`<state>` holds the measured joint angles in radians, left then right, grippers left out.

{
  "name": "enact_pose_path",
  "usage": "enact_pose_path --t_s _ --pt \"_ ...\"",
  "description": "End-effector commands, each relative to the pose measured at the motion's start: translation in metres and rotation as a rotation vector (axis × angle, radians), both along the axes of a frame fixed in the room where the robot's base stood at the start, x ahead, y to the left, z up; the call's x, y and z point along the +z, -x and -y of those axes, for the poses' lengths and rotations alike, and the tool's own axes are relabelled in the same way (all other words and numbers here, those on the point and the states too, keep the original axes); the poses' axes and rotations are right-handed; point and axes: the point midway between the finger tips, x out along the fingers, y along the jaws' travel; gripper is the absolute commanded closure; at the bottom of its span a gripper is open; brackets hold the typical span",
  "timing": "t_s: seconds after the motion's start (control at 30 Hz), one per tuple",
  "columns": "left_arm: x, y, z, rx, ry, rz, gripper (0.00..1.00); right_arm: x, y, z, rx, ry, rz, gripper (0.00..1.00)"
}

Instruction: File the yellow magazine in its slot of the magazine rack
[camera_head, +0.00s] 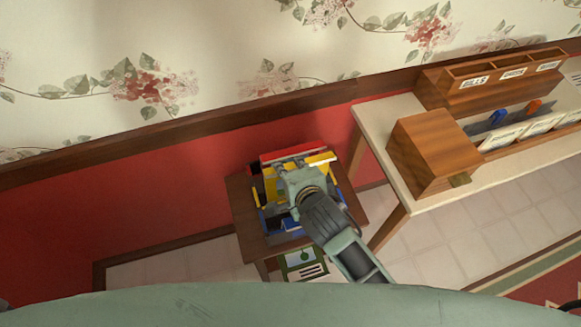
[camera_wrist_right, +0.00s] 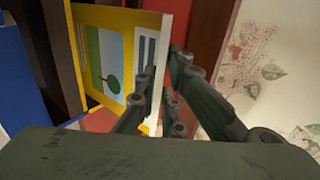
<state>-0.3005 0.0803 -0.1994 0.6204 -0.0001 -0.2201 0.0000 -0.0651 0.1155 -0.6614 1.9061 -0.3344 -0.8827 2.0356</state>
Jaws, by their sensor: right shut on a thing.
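The yellow magazine (camera_wrist_right: 128,62), with a green tree picture on its cover and a pale page edge, stands on edge in the right wrist view. My right gripper (camera_wrist_right: 163,82) is shut on its pale edge, a finger on each side. In the head view my right gripper (camera_head: 302,168) is over the magazine rack (camera_head: 257,192), on a small brown table (camera_head: 244,212). The rack shows red, yellow and blue parts. My gripper and wrist hide much of it, so I cannot tell how deep the magazine sits. My left gripper is not in view.
A pale desk (camera_head: 402,108) stands close on the right, with a wooden box (camera_head: 434,152) and a labelled organizer (camera_head: 490,84). The red wall (camera_head: 150,185) is close behind the small table.

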Motion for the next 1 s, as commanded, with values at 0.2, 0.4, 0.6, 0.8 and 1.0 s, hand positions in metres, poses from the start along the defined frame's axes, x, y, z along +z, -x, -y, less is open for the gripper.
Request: enact_pose_path --t_s 0.2,0.4,0.6,0.8,1.0 --pt "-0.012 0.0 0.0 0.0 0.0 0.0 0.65 -0.016 0.0 0.0 0.0 -0.002 0.001 1.0" --pt "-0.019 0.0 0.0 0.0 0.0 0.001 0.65 -0.025 0.0 0.0 0.0 -0.001 0.004 1.0" --pt "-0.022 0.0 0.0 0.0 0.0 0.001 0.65 -0.029 0.0 0.0 0.001 -0.002 0.006 1.0" --pt "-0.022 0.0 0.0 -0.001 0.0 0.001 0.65 -0.03 0.0 0.0 0.001 -0.002 0.006 1.0" --pt "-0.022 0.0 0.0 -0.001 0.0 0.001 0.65 -0.03 0.0 0.0 0.001 -0.002 0.005 0.89"
